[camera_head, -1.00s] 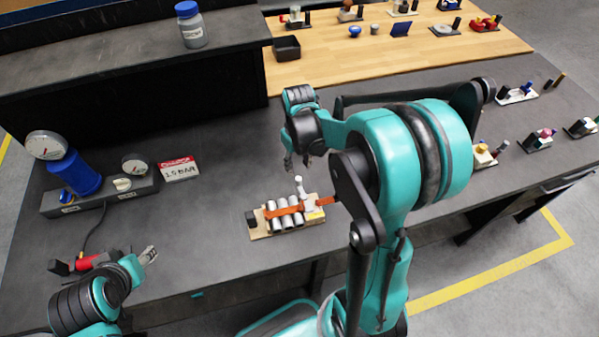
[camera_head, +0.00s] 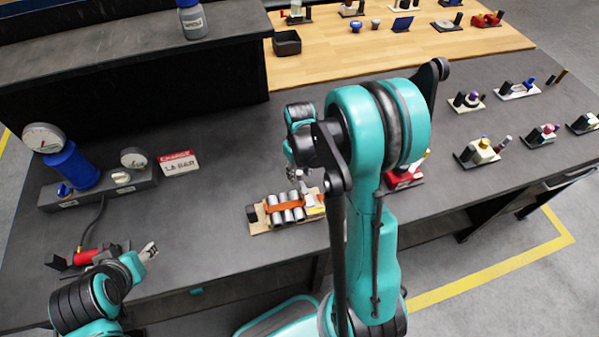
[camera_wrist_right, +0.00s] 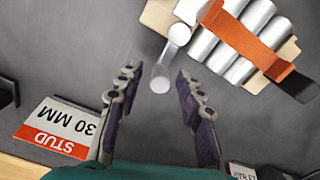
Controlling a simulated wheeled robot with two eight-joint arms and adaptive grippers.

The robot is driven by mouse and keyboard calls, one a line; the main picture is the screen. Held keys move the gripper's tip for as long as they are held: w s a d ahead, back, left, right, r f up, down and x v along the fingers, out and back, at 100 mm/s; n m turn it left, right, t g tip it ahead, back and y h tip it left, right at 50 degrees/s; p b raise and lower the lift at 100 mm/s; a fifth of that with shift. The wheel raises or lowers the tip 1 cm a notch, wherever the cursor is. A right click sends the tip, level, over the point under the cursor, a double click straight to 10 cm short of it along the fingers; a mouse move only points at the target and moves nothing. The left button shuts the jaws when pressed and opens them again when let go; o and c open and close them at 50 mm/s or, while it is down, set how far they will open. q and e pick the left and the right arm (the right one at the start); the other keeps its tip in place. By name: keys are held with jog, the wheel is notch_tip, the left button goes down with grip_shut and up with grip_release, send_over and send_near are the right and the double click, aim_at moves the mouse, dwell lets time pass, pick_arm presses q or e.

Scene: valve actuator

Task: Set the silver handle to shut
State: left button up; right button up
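A wooden block unit (camera_head: 258,221) with several silver cylinders and an orange strap stands on the dark bench. A pale silver handle (camera_wrist_right: 166,58) sticks out from its end in the right wrist view, with a round end towards me.
A gauge box (camera_head: 100,188) with small knobs and a red-and-white sign (camera_head: 179,163) stands at the left. A "30 MM STUD" sign (camera_wrist_right: 60,127) lies near my right gripper. A red device (camera_head: 404,180) and several small fixtures stand to the right.

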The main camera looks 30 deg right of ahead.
grip_shut()
jog(key=shift+s+d+m+b, duration=0.15)
jog(key=shift+d+m+b, duration=0.4)
jog(key=shift+m, duration=0.75)
jog(key=m, duration=0.1)
jog(key=d+m, duration=0.1)
jog(key=m, duration=0.1)
jog(key=shift+s+d+m+b, duration=0.15)
jog(key=shift+s+m+b, duration=0.15)
jog(key=shift+s+b, duration=0.1)
jog(key=m, duration=0.1)
jog(key=s+d+m, duration=0.1)
jog(key=m, duration=0.1)
jog(key=shift+s+b, duration=0.1)
jog(key=shift+b, duration=0.3)
jog(key=shift+s+d+m, duration=0.15)
jog(key=shift+s+m, duration=0.15)
jog(key=shift+m, duration=0.5)
jog(key=shift+s+d+m, duration=0.1)
jog(key=shift+s+m, duration=0.15)
jog(key=shift+m, duration=0.55)
